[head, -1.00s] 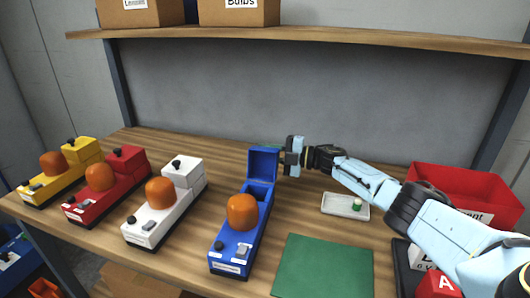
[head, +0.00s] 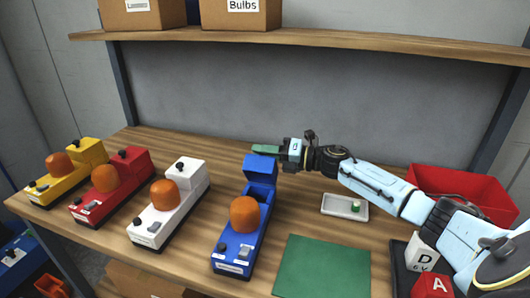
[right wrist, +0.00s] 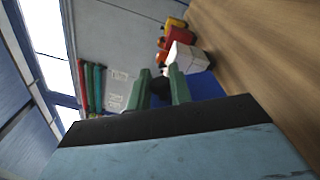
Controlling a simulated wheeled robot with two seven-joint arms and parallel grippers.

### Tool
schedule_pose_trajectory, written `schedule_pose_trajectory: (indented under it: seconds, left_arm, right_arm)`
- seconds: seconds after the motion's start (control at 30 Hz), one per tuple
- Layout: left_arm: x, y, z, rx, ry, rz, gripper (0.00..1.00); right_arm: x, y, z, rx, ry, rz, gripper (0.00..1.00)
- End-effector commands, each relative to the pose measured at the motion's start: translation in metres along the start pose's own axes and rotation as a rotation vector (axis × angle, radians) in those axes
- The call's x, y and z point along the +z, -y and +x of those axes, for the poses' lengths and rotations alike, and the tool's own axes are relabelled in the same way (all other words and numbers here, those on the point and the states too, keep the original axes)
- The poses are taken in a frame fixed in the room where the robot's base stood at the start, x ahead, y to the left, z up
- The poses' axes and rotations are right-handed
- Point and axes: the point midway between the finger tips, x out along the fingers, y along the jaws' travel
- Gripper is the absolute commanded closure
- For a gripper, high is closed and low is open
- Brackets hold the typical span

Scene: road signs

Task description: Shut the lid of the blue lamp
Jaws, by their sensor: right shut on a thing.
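The blue lamp (head: 239,245) stands on the wooden table with an orange dome (head: 245,214) on it. Its blue lid (head: 259,167) at the rear is raised and tilted over the open compartment. My right gripper (head: 266,149) is at the top of the lid, reaching in from the right. In the right wrist view its green fingers (right wrist: 160,88) are shut around a black knob, with the blue lid behind. The knob is hidden in the head view. My left gripper is not in view.
White (head: 168,209), red (head: 108,189) and yellow (head: 66,174) lamps with closed lids stand to the left. A green mat (head: 323,267), a small tray (head: 331,209) and a red bin (head: 460,182) are to the right. A shelf (head: 320,40) with boxes hangs above.

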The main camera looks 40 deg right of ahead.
Motion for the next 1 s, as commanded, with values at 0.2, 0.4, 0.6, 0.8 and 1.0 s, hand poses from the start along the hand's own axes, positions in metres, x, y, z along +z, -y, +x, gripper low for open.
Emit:
schedule_pose_trajectory:
  seconds: [0.2, 0.4, 0.6, 0.8, 1.0]
  left_arm:
    - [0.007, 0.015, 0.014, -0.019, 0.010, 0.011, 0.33]
    - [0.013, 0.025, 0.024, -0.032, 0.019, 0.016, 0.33]
    - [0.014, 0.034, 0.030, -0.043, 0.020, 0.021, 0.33]
    - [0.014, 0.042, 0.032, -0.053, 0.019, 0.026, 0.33]
    - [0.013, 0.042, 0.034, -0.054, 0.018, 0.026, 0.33]
  right_arm:
    - [-0.018, -0.010, 0.000, 0.002, -0.001, -0.203, 1.00]
    - [-0.031, -0.018, 0.001, 0.002, 0.000, -0.372, 1.00]
    - [-0.041, -0.021, 0.002, 0.001, 0.001, -0.502, 1.00]
    - [-0.048, -0.023, 0.003, 0.000, -0.001, -0.491, 1.00]
    - [-0.052, -0.024, 0.003, 0.002, -0.002, -0.489, 1.00]
